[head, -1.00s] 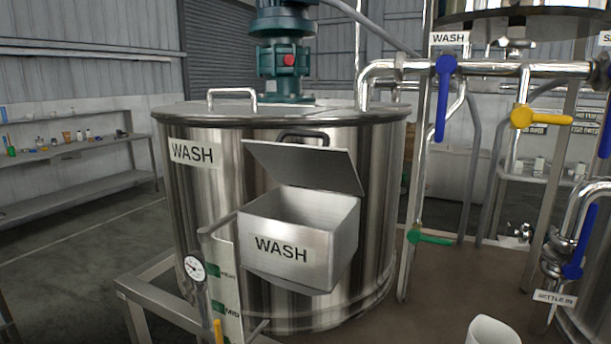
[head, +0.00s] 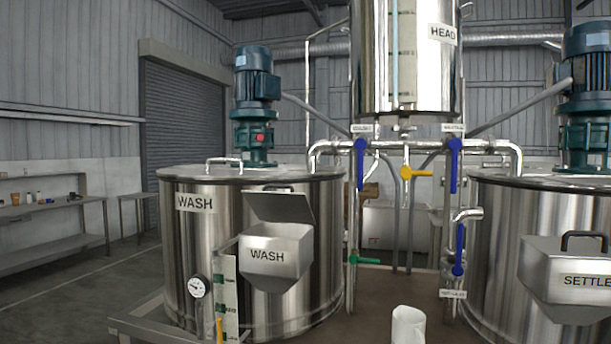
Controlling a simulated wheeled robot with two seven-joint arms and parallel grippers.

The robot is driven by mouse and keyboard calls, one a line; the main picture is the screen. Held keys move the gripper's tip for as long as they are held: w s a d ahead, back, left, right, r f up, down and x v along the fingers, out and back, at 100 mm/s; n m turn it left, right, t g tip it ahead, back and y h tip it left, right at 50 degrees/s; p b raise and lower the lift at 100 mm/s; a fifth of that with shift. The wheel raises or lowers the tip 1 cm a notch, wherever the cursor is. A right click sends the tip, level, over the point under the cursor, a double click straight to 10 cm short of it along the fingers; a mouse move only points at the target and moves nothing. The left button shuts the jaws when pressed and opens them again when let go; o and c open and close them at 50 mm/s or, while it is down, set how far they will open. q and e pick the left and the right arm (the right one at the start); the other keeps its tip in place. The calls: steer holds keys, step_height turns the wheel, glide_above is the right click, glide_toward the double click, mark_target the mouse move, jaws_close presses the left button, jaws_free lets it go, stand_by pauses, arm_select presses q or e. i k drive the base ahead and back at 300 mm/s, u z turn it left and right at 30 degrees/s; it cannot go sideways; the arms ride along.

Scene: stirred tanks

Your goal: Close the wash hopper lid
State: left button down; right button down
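The wash hopper (head: 276,262) is a steel box labelled WASH on the front of the wash tank (head: 190,240). Its lid (head: 282,207) stands raised and tilted up at the back of the box, with a dark handle (head: 265,189) at its top edge. The hopper's opening faces up below the lid, seen at a shallow angle, so its inside is hardly visible. Neither of my grippers shows in the head view.
The settle tank (head: 500,230) stands at the right; its hopper (head: 570,263) has its lid down. Pipes with blue valve handles (head: 361,160) run between the tanks. A white jug (head: 408,325) stands on the brown surface in front. Shelves (head: 50,210) stand at the left.

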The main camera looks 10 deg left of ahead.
mark_target(293, 207)
steer(key=z, duration=0.95)
steer(key=i, duration=0.85)
steer(key=u, duration=0.65)
